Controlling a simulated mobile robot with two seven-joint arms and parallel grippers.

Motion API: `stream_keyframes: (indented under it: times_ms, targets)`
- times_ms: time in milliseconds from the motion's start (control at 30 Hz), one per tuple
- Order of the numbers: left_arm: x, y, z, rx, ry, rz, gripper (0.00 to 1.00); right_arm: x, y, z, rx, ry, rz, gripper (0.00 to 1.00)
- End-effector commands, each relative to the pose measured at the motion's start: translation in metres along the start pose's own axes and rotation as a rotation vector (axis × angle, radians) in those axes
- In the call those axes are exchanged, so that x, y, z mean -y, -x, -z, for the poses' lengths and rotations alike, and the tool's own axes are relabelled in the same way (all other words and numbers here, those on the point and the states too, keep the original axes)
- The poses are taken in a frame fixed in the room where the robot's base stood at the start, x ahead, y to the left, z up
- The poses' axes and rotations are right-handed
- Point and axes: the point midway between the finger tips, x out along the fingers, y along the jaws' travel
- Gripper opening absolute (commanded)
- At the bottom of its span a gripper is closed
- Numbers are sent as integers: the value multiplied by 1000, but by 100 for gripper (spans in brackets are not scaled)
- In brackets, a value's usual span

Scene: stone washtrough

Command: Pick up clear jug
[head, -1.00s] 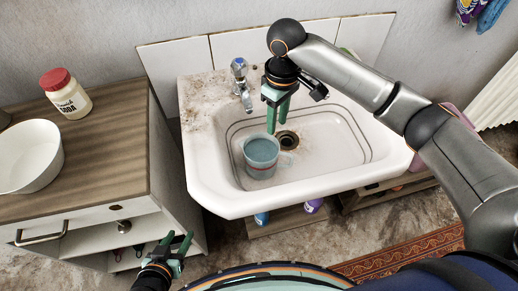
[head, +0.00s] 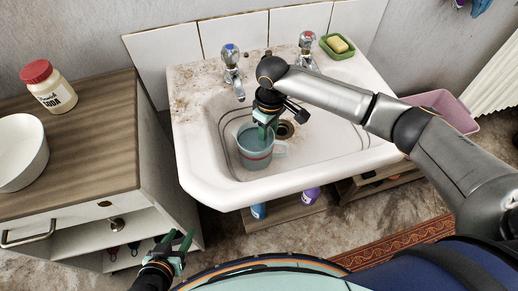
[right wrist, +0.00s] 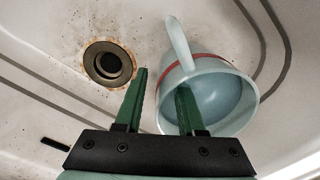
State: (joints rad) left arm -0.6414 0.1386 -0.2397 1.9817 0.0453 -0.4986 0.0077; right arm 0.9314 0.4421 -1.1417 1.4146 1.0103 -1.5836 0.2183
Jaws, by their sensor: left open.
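The clear jug (head: 252,159), pale blue and translucent with a red band, stands upright in the sink basin. In the right wrist view the jug (right wrist: 236,78) shows its open mouth, and its handle points up the picture. My right gripper (head: 264,132) is over the jug's rim. In the right wrist view my right gripper (right wrist: 162,80) is open; one finger overlaps the jug's mouth and the other is outside, beside its wall. I cannot tell whether either finger touches it. My left gripper (head: 175,250) is open and empty, low in front of the cabinet.
The white sink (head: 196,165) has a drain (right wrist: 108,64) beside the jug. Two taps (head: 231,60) and a green soap dish (head: 337,46) are at its back. A wooden-topped cabinet (head: 95,130) with a white bowl (head: 20,152) and a soda jar (head: 50,87) stands left.

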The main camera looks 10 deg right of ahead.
Motion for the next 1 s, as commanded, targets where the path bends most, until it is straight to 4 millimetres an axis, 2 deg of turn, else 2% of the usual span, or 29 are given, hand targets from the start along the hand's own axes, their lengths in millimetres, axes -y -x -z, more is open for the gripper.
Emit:
stream_keyframes:
  times_ms: [100,300,667,1000]
  targets:
    - [-1,-1,0,2,-1,-2,50,0,-8,0,0,2,-1,39]
    - [-1,-1,1,-1,-2,-3,50,0,-8,0,-1,2,-1,39]
    - [0,-1,2,-5,-3,-2,50,0,-8,0,-1,1,0,0]
    - [0,-1,3,-7,-3,-1,50,0,-8,0,-1,1,-1,0]
